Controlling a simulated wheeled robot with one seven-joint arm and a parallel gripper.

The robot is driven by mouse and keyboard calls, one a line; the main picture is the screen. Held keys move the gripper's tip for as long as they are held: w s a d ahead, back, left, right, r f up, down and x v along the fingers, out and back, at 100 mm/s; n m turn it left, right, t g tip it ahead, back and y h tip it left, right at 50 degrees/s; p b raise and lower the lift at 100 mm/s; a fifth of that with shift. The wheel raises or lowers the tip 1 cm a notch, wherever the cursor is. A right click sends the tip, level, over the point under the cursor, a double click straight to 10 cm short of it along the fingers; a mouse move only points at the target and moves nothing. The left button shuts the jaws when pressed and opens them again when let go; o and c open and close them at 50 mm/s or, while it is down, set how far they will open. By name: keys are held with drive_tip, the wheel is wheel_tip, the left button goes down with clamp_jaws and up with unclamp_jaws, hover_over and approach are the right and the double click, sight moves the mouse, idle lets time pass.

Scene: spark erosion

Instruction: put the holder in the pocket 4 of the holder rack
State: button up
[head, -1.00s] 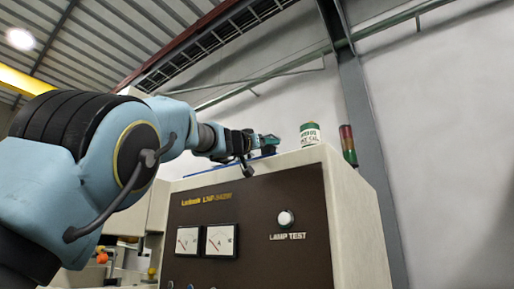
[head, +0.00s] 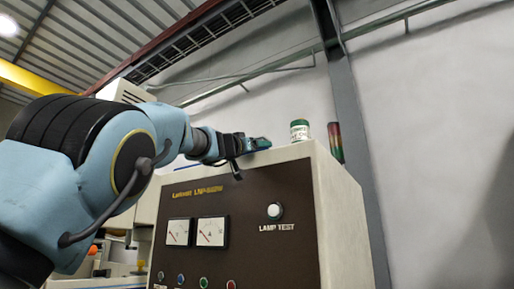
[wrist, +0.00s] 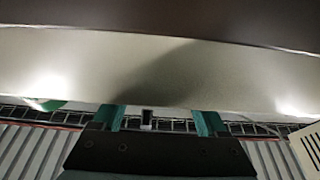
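My gripper (head: 262,143) is at the top edge of the brown-fronted cabinet, left of a green and white can. In the wrist view my gripper (wrist: 161,118) shows two teal fingers spread wide apart. I see nothing clearly held between them; a small dark shape in the gap is too unclear to name. I cannot make out the holder, the holder rack or pocket 4 in either view. The cabinet's top is seen from below in the head view, so what lies on it is mostly hidden.
The cabinet (head: 245,240) has gauges and a lamp-test button. The green and white can (head: 299,130) and a red-green signal lamp (head: 335,142) stand on top at the right. In the wrist view a pale cabinet surface (wrist: 240,75) lies close beyond the fingers, with a shadow on it.

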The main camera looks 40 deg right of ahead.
drive_tip(key=shift+o, duration=1.4)
drive_tip(key=shift+d+f, duration=0.1)
drive_tip(key=shift+f, duration=0.05)
drive_tip(key=shift+s+r, duration=0.1)
drive_tip(key=shift+r, duration=0.3)
drive_tip(key=b+v, duration=0.5)
drive_tip(key=v, duration=0.7)
drive_tip(key=shift+r, duration=0.1)
